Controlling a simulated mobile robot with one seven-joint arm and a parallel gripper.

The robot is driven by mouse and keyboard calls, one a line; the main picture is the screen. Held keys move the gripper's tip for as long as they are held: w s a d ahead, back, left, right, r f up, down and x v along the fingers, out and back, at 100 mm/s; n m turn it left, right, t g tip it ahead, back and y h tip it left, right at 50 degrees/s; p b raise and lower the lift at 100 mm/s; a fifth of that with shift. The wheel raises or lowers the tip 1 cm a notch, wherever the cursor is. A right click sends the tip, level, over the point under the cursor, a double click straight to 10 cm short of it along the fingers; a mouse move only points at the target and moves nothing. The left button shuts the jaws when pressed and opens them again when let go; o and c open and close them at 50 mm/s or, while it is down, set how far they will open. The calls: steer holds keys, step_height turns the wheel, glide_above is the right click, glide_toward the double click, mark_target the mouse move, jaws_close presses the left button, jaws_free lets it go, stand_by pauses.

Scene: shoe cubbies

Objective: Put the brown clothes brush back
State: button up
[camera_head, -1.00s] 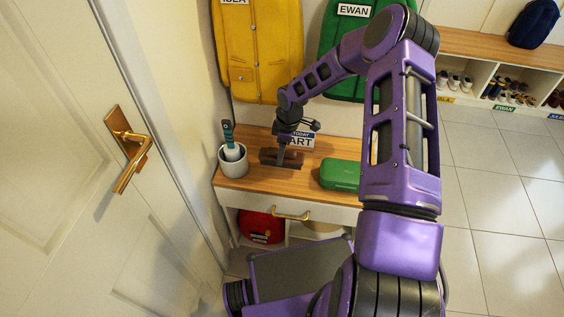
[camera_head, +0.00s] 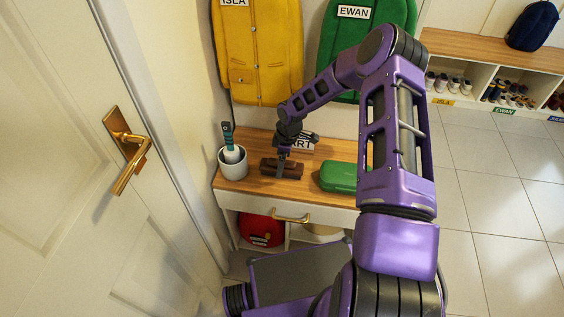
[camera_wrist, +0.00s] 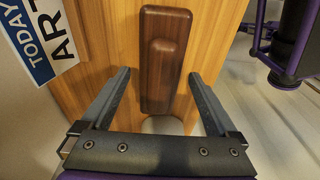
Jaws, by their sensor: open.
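The brown clothes brush (camera_head: 291,170) lies on the wooden top of the small cabinet (camera_head: 313,188), between the grey cup and the green case. In the wrist view the brush (camera_wrist: 171,30) is a dark, rounded wooden block with a raised grip, pointing away from me. My gripper (camera_wrist: 159,75) is open, with one finger on each side of the brush and a visible gap to both. In the head view my gripper (camera_head: 282,173) points down at the brush, and a finger hides part of it.
A grey cup (camera_head: 233,166) holding a green-handled brush (camera_head: 229,141) stands left. A green case (camera_head: 339,177) is close on the right. Yellow (camera_head: 258,50) and green coats hang above.

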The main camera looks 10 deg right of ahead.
mark_target(286, 162)
steer(key=shift+r, duration=0.1)
step_height(286, 162, up, 12)
steer(key=d+p, duration=0.1)
steer(key=shift+s+d+p, duration=0.15)
steer(key=shift+s+p, duration=0.15)
stand_by(0.5)
